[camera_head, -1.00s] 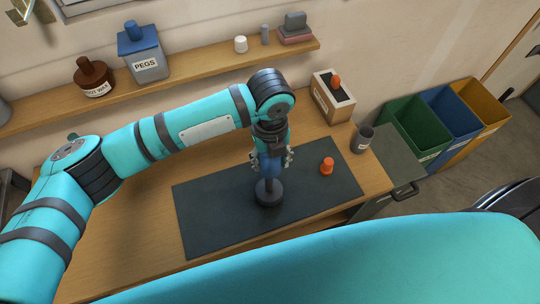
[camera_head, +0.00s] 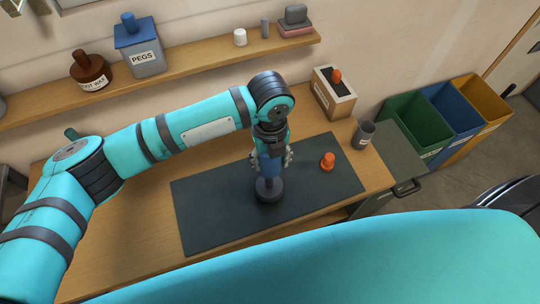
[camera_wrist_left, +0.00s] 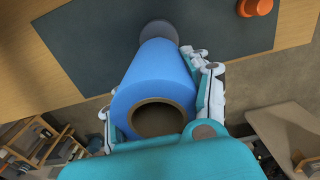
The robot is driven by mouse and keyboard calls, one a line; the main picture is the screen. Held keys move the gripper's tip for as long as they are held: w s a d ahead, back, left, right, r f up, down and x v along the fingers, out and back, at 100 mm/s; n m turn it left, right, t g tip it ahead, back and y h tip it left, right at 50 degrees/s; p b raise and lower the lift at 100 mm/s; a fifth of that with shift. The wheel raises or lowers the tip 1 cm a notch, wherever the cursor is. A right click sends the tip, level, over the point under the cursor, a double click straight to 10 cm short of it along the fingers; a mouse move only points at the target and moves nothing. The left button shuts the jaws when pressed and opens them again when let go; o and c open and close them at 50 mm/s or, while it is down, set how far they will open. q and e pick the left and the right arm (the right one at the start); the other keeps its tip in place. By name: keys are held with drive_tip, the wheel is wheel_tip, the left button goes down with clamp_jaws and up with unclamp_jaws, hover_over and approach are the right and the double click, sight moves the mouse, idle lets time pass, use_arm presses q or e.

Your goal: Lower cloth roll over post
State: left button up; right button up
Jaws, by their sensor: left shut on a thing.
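The blue cloth roll (camera_head: 268,170) is held in my left gripper (camera_head: 271,158) above the dark round base (camera_head: 269,190) on the dark mat. In the left wrist view the roll (camera_wrist_left: 158,75) has a hollow brown core, with its near open end facing the camera. My left gripper's fingers (camera_wrist_left: 158,108) are on either side of the roll, shut on it. The round base (camera_wrist_left: 158,30) shows just beyond the roll's far end. The post itself is hidden by the roll and fingers, and I cannot tell whether it is inside the core. My right gripper is not in view.
An orange peg-like piece (camera_head: 328,161) stands on the dark mat (camera_head: 215,210), right of the base. A grey cup (camera_head: 363,135) and a wooden box (camera_head: 333,98) stand near the bench's right end. A wall shelf (camera_head: 200,75) holds several items behind. The mat's left part is clear.

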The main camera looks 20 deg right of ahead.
use_arm(q)
drive_tip(key=shift+f+b, duration=2.8)
drive_tip(key=shift+f, duration=1.95)
drive_tip(key=shift+r, duration=0.1)
drive_tip(key=shift+r+p, duration=3.8)
drive_tip(key=shift+r, duration=0.4)
drive_tip(key=shift+r+p, duration=0.35)
drive_tip(key=shift+r, duration=2.25)
